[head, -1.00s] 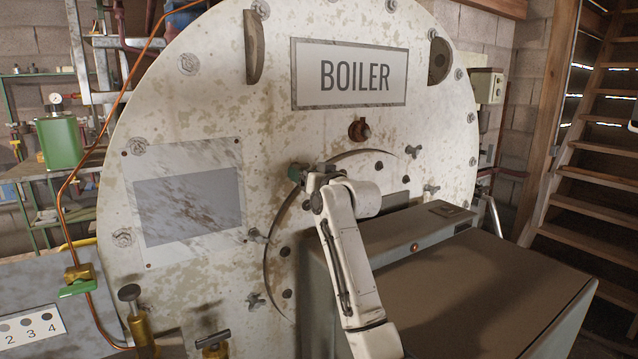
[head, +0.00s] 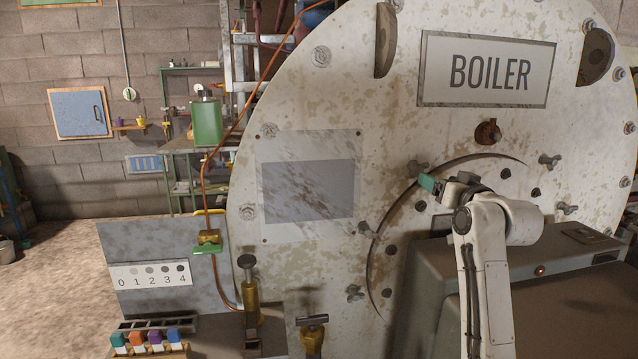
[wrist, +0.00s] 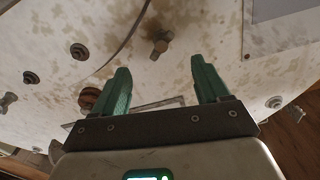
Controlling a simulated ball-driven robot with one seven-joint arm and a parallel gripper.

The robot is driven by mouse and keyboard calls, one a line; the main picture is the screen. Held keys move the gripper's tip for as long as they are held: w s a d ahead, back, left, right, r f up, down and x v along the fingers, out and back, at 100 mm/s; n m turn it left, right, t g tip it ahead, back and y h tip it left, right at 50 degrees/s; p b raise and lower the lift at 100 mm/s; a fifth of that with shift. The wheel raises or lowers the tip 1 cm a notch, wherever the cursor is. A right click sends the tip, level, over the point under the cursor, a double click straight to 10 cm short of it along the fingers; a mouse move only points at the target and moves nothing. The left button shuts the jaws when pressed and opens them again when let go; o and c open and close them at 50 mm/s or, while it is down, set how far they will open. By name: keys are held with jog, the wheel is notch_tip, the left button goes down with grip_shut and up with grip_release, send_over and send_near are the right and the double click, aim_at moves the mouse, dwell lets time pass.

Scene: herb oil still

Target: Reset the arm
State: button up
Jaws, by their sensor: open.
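My arm is white and bent, raised in front of the boiler (head: 400,110) in the head view. My gripper (head: 428,183) is at its end, with green fingers turned toward the boiler's round door (head: 400,235). In the wrist view my gripper (wrist: 163,82) shows two green fingers spread apart with nothing between them. The boiler's stained white face (wrist: 200,40) fills the view beyond the fingertips, with bolts and a brown knob.
A grey cabinet (head: 590,275) stands beside my arm at the right. Brass valves (head: 250,300), a 0 to 4 shade card (head: 150,275) and several coloured-capped vials (head: 155,338) are at the lower left. Open floor (head: 50,290) lies at the far left.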

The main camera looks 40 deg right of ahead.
jog(key=shift+f, duration=0.1)
jog(key=a+f+n+g+y, duration=0.2)
jog(key=a+f+g+y, duration=0.15)
jog(key=a+f, duration=0.95)
jog(key=a+f+n+g+y, duration=0.15)
jog(key=a+f+y, duration=0.25)
jog(key=a+f, duration=0.85)
jog(key=s+a+f+n+g+y, duration=0.1)
jog(key=s+a+f+g, duration=0.1)
jog(key=s+a+f, duration=0.3)
jog(key=s+a+f+n+g+y, duration=0.1)
jog(key=s+a+f+g, duration=0.1)
jog(key=s+a+f, duration=0.45)
jog(key=s+a+f+n+g, duration=0.1)
jog(key=s+f+g, duration=0.1)
jog(key=s, duration=0.5)
jog(key=s+a+f+n+g, duration=0.1)
jog(key=s+a+f+g, duration=0.1)
jog(key=s+f, duration=0.3)
jog(key=shift+s+a+g, duration=0.25)
jog(key=shift+s+g, duration=0.35)
jog(key=shift+s, duration=0.4)
